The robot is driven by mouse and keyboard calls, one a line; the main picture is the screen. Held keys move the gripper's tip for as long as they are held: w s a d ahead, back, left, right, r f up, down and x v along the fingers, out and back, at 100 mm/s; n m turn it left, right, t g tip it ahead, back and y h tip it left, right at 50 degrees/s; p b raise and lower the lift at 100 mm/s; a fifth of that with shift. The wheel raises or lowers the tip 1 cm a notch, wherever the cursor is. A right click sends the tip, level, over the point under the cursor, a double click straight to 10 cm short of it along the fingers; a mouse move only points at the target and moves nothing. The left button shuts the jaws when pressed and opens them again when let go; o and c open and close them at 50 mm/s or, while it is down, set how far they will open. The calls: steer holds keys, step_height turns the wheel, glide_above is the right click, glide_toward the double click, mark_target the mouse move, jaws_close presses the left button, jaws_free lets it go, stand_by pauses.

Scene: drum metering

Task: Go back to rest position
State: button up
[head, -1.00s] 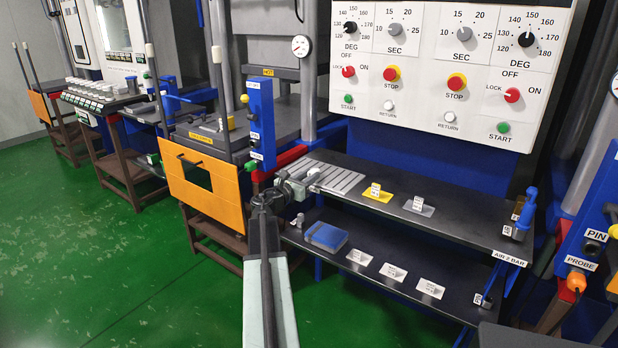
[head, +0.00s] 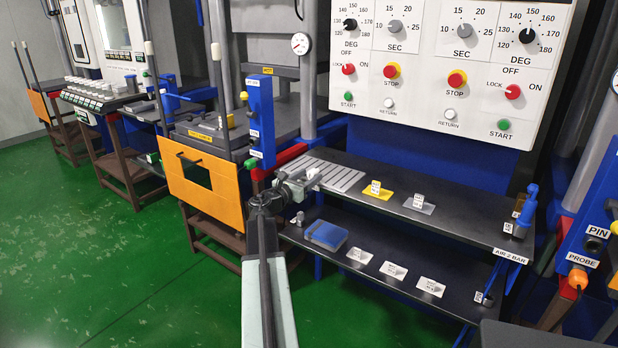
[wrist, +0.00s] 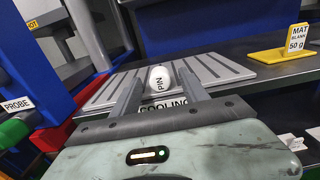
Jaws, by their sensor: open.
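My gripper (wrist: 160,88) is open over the near edge of the grey slatted cooling rack in the wrist view. A white rounded piece marked PIN (wrist: 159,77) shows between and just beyond its two fingers. I cannot tell whether a finger touches it. The cooling rack (wrist: 219,66) lies under and behind the piece, with its COOLING label partly hidden by the gripper. In the head view my gripper (head: 298,184) is at the left end of the upper shelf, beside the rack (head: 345,180).
A blue post (head: 261,120) and a red block (head: 291,154) stand close left of my gripper. A yellow MAT BLANK sign (wrist: 282,54) stands right of the rack. The lower shelf holds a blue box (head: 326,234). Open green floor (head: 130,270) lies to the left.

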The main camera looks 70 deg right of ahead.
steer(key=v, duration=0.7)
